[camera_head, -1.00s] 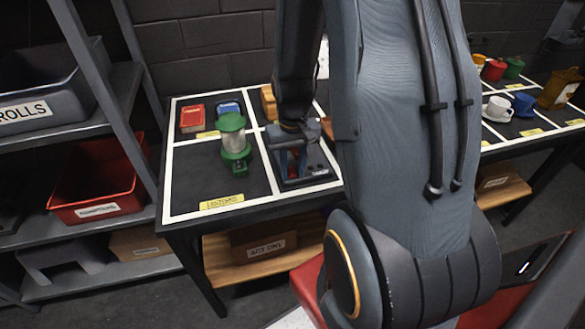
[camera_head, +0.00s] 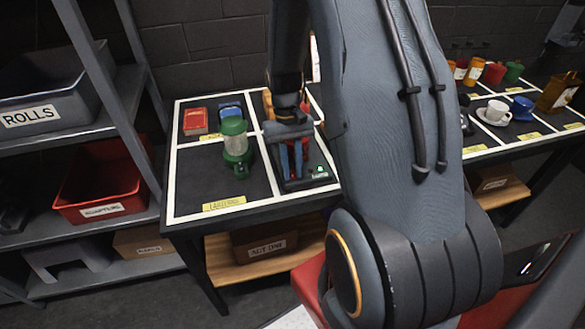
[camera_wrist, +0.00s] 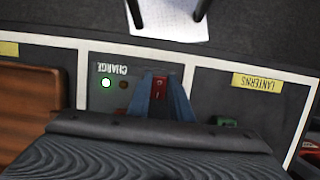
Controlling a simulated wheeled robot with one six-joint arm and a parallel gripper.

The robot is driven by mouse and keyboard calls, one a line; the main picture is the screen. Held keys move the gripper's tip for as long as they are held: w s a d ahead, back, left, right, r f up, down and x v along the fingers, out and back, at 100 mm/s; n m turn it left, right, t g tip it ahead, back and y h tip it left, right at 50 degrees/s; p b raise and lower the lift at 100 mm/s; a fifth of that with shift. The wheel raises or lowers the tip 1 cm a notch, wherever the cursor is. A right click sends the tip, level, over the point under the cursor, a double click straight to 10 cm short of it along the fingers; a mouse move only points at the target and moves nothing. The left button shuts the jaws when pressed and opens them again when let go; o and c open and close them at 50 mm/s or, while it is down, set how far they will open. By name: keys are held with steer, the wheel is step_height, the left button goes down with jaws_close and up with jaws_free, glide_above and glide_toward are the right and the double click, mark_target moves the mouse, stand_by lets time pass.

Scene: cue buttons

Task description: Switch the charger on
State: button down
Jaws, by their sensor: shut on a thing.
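The charger (camera_head: 318,179) is a dark unit at the front right of the near table, with a green light lit on it. A red switch (camera_wrist: 161,88) with white marks shows between my blue fingertips. My gripper (camera_head: 291,160) points down at the charger and is shut on the red switch; the wrist housing hides the lower part of the panel.
A green lantern (camera_head: 236,143) stands just left of the charger. Red (camera_head: 195,122) and blue (camera_head: 231,110) items lie behind it. Shelves with a red bin (camera_head: 100,185) stand at left. The front left table square is mostly clear.

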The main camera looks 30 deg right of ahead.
steer(key=shift+w, duration=0.1)
steer(key=c, duration=1.6)
jaws_free()
steer(key=shift+b+v, duration=0.95)
steer(key=shift+v, duration=2.95)
steer(key=s+a+r+n+t, duration=0.1)
steer(key=s+a, duration=0.2)
steer(key=a, duration=0.1)
steer(key=s+a+r+n+t, duration=0.1)
steer(key=s+a+r+t, duration=0.1)
steer(key=a, duration=0.3)
steer(key=s+a+r+n+t+h, duration=0.1)
steer(key=s+a, duration=0.3)
steer(key=shift+a+r, duration=0.25)
steer(key=shift+r, duration=0.05)
